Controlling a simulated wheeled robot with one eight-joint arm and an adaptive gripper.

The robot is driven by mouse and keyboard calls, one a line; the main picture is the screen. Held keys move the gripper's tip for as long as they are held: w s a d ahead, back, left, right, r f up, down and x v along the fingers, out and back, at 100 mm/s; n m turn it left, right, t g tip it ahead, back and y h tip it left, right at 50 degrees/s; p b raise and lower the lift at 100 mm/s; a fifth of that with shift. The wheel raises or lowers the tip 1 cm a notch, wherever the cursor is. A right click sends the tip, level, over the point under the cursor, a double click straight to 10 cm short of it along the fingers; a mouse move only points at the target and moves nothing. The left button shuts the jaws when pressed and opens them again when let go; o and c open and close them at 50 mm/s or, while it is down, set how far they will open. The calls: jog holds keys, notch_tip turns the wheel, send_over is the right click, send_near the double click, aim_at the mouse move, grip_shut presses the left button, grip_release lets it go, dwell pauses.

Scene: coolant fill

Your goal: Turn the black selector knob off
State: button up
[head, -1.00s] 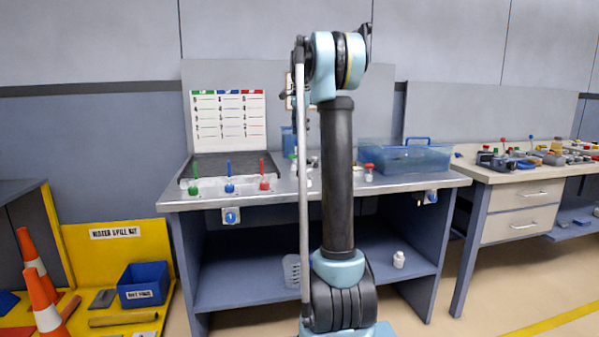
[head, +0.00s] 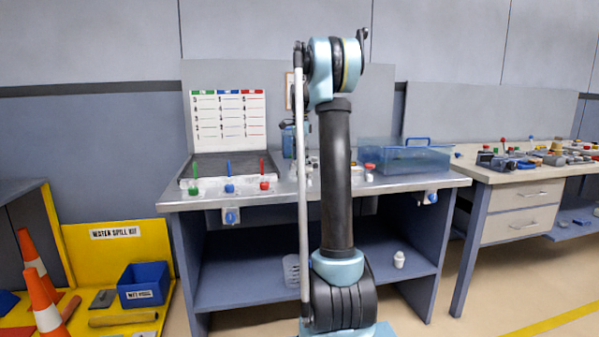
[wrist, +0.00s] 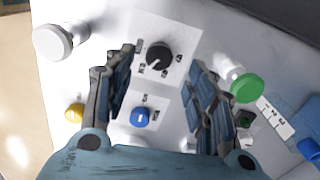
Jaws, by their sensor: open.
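The black selector knob (wrist: 159,55) sits on a white plate on a light panel in the wrist view, with its pointer line toward the lower left. Small labels stand around it, too blurred to read. My gripper (wrist: 163,62) is open, one finger on each side of the knob's plate. The fingertips look apart from the knob, and I cannot tell how far above the panel they are. In the head view my arm hides the knob and most of the gripper.
In the wrist view, a blue knob (wrist: 141,117) lies below the black one. A yellow button (wrist: 74,113), a white round cap (wrist: 55,41) and a green cap (wrist: 246,88) stand around. A clear blue tank (head: 405,157) stands on the metal bench (head: 270,197).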

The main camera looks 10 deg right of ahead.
aim_at(300, 171)
jog(key=shift+f, duration=2.85)
jog(key=c, duration=1.1)
